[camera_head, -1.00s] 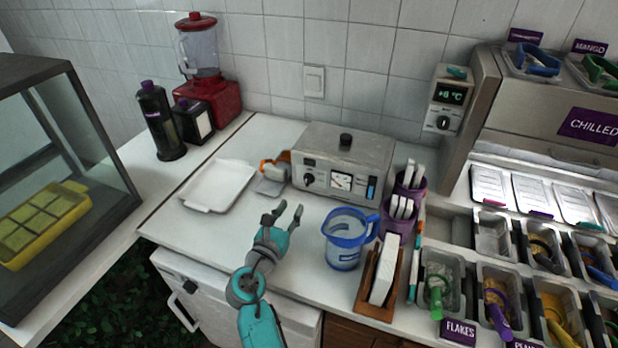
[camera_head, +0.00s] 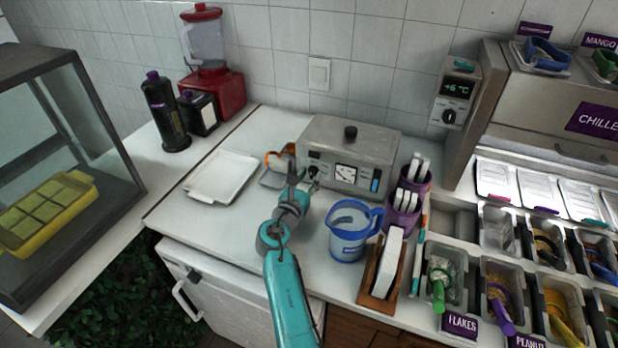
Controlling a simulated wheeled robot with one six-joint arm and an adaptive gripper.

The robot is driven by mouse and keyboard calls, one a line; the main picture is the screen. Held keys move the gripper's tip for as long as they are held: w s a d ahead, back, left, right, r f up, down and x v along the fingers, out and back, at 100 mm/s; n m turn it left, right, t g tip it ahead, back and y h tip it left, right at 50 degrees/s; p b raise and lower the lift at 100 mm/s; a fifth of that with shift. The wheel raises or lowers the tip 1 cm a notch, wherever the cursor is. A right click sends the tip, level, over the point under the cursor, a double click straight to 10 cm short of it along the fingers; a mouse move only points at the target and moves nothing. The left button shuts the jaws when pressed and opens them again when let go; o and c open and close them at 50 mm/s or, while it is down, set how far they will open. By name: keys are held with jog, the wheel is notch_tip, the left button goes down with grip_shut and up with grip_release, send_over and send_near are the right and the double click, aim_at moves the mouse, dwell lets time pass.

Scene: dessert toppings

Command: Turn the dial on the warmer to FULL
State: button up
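The warmer (camera_head: 378,150) is a grey metal box with a black knob on its lid, against the tiled wall. Its front has a dark dial (camera_head: 314,171) at the left, a white gauge (camera_head: 345,172) in the middle and a blue panel at the right. My gripper (camera_head: 302,178) is at the left part of the warmer's front, with its fingers spread around or just in front of the dial. The fingers partly cover the dial, so its setting cannot be read. I cannot tell whether they touch it.
A blue-rimmed jug (camera_head: 350,238) stands right of my arm. A white tray (camera_head: 222,180) and an orange-handled scoop (camera_head: 272,178) lie to the left. Purple cups (camera_head: 403,218) and a wooden holder (camera_head: 377,292) stand at the right. The counter's front left is clear.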

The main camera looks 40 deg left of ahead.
grip_shut()
jog(key=shift+m, duration=0.4)
jog(key=m, duration=0.3)
jog(key=shift+d+m, duration=0.1)
jog(key=shift+m, duration=0.3)
jog(key=m, duration=0.4)
jog(key=shift+m, duration=0.3)
jog(key=m, duration=0.4)
jog(key=shift+d+f+m, duration=0.1)
jog(key=shift+m, duration=0.2)
jog(key=shift+f+m, duration=0.1)
jog(key=shift+m, duration=2)
